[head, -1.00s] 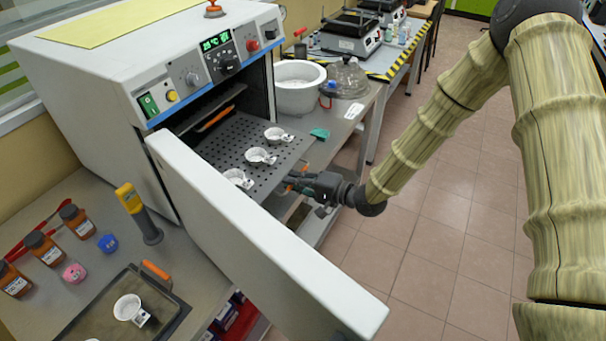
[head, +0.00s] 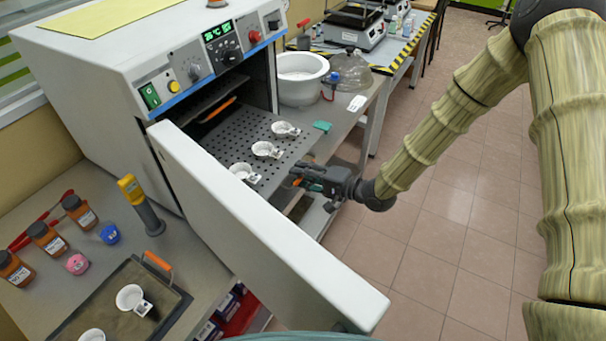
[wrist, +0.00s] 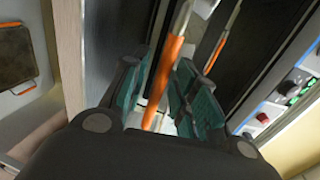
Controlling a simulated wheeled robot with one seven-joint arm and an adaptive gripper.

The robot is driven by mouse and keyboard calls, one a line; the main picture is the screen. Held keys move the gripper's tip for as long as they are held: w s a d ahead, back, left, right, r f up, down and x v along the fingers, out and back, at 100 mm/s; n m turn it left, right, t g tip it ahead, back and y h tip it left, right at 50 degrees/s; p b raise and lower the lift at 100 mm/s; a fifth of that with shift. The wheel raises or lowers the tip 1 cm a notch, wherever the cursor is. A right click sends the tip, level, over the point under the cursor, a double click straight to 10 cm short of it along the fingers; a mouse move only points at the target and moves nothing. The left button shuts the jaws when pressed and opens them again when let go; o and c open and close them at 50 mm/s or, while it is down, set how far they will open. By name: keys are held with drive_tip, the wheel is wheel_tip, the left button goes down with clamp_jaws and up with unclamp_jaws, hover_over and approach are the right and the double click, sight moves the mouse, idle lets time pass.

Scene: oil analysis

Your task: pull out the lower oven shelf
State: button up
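The lower oven shelf (head: 222,143) is a dark perforated plate, partly out of the oven (head: 120,75). Three white crucibles (head: 265,149) stand on it. My gripper (head: 297,178) is at the shelf's front edge, to the right of the open door. In the wrist view an orange handle (wrist: 172,60) runs between the teal fingertips of my gripper (wrist: 163,100), which appear closed around it. The fingers partly hide the handle.
The open white oven door (head: 265,235) juts forward beside the shelf. An upper shelf's orange handle (head: 217,110) is inside the oven. A white bowl (head: 300,92) and glass lid (head: 350,70) stand right of the oven. A tray (head: 112,312) and bottles (head: 78,214) are at left.

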drive_tip(key=v, duration=1.2)
idle(0.4)
drive_tip(key=s+d+f+n+g+h, duration=0.15)
drive_tip(key=s+f+h, duration=0.25)
drive_tip(key=s+f, duration=0.45)
drive_tip(key=s+d+f+g+h, duration=0.1)
drive_tip(key=s+d+f+h, duration=0.3)
drive_tip(key=f, duration=0.7)
drive_tip(key=s+d+f+n+g+h, duration=0.1)
drive_tip(key=s+d+f+h, duration=0.1)
drive_tip(key=s, duration=0.5)
drive_tip(key=s+d+f+n+g+h, duration=0.1)
drive_tip(key=s+d+f+g+h, duration=0.1)
drive_tip(key=s, duration=0.5)
drive_tip(key=s+d+f+n+g+h, duration=0.1)
drive_tip(key=s+d+f+n+g, duration=0.1)
drive_tip(key=s, duration=0.5)
drive_tip(key=shift+s+d+f+h, duration=0.4)
drive_tip(key=shift+d+f, duration=0.4)
drive_tip(key=shift+d, duration=0.3)
drive_tip(key=shift+w, duration=0.1)
idle(1.2)
